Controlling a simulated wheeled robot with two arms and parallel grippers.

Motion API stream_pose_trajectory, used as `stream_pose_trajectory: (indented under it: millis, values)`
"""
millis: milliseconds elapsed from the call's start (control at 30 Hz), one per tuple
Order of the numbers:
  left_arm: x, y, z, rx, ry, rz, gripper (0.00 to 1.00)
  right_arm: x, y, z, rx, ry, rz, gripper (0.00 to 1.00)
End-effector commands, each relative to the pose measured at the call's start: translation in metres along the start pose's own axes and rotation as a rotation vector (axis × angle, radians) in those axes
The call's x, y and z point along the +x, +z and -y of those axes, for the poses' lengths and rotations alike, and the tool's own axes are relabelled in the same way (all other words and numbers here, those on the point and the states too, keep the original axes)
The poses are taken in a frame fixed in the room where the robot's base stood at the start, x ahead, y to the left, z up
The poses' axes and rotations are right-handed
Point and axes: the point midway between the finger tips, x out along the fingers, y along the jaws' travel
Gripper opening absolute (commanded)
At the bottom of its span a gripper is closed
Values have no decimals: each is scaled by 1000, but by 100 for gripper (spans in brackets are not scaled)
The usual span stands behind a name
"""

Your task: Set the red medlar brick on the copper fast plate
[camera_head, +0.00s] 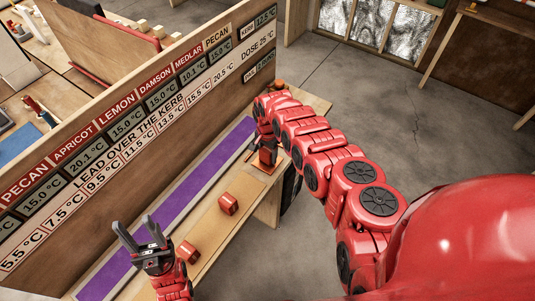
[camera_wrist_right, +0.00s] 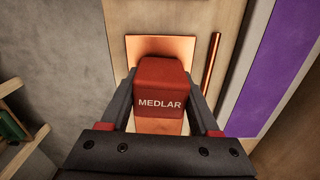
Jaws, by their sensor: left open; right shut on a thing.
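The red brick lettered MEDLAR (camera_wrist_right: 160,88) is between the fingers of my right gripper (camera_wrist_right: 162,100), which is shut on it. The copper plate (camera_wrist_right: 132,48) lies on the wooden bench under the brick, which hides its middle. I cannot tell whether brick and plate touch. In the head view my right gripper (camera_head: 265,152) points down at the bench's far end, over the copper plate (camera_head: 258,168). My left gripper (camera_head: 134,226) is open and empty at the near end of the bench, fingers upward.
Two other red bricks, one farther off (camera_head: 228,203) and one nearer (camera_head: 187,251), sit on the bench. A copper rod (camera_wrist_right: 212,62) lies right of the plate. A purple strip (camera_head: 190,185) runs along the bench beside the upright sign board (camera_head: 140,120) with temperature labels.

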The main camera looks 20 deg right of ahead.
Motion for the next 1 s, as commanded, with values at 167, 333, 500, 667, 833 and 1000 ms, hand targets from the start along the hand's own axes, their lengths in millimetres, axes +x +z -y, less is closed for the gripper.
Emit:
stream_pose_trajectory:
  millis: [167,333,500,667,833,1000]
  values:
    - [-3,0,0,0,0,0,50,3,0,0,-1,-1,0,0]
    - [-5,1,0,0,0,0,50,6,0,0,-1,-1,0,0]
    - [-7,1,0,0,0,0,50,8,0,0,-1,-1,0,0]
    - [-7,1,0,0,0,0,50,8,0,0,-1,-1,0,84]
    - [-7,1,0,0,0,0,50,8,0,0,0,0,0,97]
    - [-7,1,0,0,0,0,50,8,0,0,0,0,0,97]
